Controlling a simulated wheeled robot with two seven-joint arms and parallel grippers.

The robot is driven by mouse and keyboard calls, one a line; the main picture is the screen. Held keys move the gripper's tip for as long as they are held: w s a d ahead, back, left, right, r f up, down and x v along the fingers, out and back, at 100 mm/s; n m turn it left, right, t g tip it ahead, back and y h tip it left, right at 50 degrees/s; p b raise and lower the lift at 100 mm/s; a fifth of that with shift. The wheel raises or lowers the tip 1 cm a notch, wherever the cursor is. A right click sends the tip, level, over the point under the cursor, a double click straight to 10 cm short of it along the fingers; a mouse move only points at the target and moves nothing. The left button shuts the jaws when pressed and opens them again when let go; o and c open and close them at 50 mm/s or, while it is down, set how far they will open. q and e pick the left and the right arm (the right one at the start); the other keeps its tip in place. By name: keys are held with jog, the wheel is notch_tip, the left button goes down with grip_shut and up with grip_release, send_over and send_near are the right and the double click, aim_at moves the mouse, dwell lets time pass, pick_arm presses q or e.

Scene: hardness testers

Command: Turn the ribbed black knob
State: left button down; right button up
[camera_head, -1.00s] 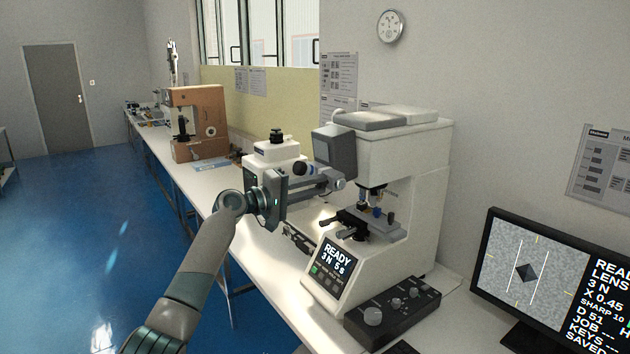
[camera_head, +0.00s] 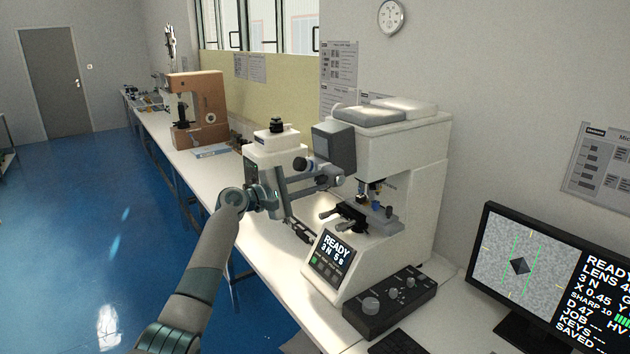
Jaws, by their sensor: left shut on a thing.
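The white hardness tester (camera_head: 415,165) stands on the bench, with a dark grey eyepiece box (camera_head: 335,147) sticking out on its left side. My left gripper (camera_head: 331,178) reaches in from the left, its fingers shut just under this box. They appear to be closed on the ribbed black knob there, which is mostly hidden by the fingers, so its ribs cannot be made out. The monitor (camera_head: 545,280) shows a dark diamond mark between two green lines, with the reading D 47. My right gripper is not in view.
A second white instrument (camera_head: 275,160) with a black top knob stands close behind my left gripper. A black control box (camera_head: 388,302) with knobs sits in front of the tester. A brown machine (camera_head: 197,110) stands farther back on the bench.

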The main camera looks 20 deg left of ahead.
pick_arm(q)
jog(key=c, duration=1.6)
grip_release()
jog(key=shift+a, duration=0.1)
jog(key=shift+o, duration=0.2)
jog(key=shift+f, duration=0.1)
jog(key=shift+s+a+b, duration=0.35)
jog(key=shift+s+b, duration=0.05)
jog(key=shift+s, duration=0.05)
jog(key=b+v, duration=0.6)
jog(key=v, duration=1)
jog(key=shift+b, duration=0.35)
jog(key=shift+a, duration=0.1)
